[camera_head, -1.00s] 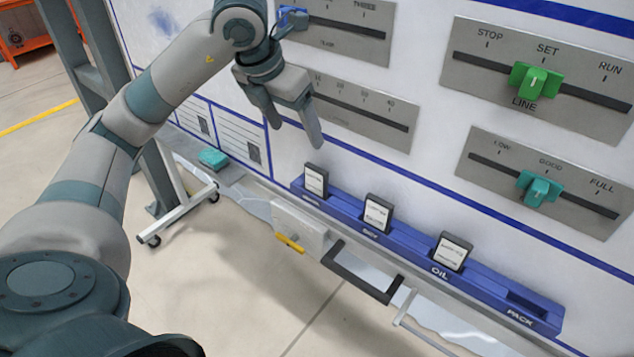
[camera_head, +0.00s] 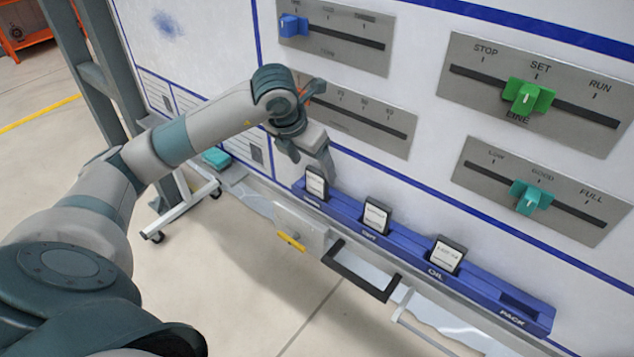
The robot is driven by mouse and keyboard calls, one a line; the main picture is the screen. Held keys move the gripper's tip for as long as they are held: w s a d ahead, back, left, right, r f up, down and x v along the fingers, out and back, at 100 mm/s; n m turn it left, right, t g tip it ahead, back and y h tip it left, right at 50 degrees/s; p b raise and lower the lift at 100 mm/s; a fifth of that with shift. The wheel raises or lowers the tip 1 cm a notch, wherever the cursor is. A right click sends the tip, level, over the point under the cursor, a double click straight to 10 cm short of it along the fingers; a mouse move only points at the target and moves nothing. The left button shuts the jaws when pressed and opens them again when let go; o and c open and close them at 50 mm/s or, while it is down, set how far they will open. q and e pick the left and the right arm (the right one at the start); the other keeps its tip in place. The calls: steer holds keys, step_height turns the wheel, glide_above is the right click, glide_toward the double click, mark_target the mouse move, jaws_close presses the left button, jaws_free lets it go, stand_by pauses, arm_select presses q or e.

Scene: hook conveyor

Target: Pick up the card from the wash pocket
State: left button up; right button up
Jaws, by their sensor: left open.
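A blue rack (camera_head: 405,238) runs along the bottom of the white board. Three dark-edged cards with white faces stand in its pockets. The leftmost card (camera_head: 315,184) stands upright in the leftmost pocket, whose label is too small to read and which may be the wash pocket. A second card (camera_head: 375,216) and a third card (camera_head: 447,256) stand further right. My left gripper (camera_head: 310,165) is open, its fingers pointing down just above and beside the leftmost card. I cannot tell whether a finger touches the card. My right gripper is not in view.
The pocket labelled PACK (camera_head: 520,301) at the rack's right end is empty. Slider panels with a blue knob (camera_head: 292,25), a green knob (camera_head: 527,97) and a teal knob (camera_head: 530,196) are on the board. A black handle (camera_head: 360,272) sticks out below the rack.

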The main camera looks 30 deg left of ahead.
mark_target(316, 171)
arm_select(q)
steer(key=shift+f, duration=0.15)
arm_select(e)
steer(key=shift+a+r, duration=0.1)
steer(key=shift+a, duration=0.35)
arm_select(q)
steer(key=shift+p+x, duration=0.85)
steer(key=shift+w+p+x, duration=0.25)
steer(key=shift+p+x, duration=0.3)
steer(key=shift+x, duration=0.55)
steer(key=shift+w+a+f, duration=0.1)
steer(key=shift+w+f, duration=0.15)
steer(key=shift+f, duration=0.3)
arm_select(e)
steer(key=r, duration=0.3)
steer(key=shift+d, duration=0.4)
arm_select(q)
steer(key=c, duration=1.1)
steer(key=shift+c, duration=0.2)
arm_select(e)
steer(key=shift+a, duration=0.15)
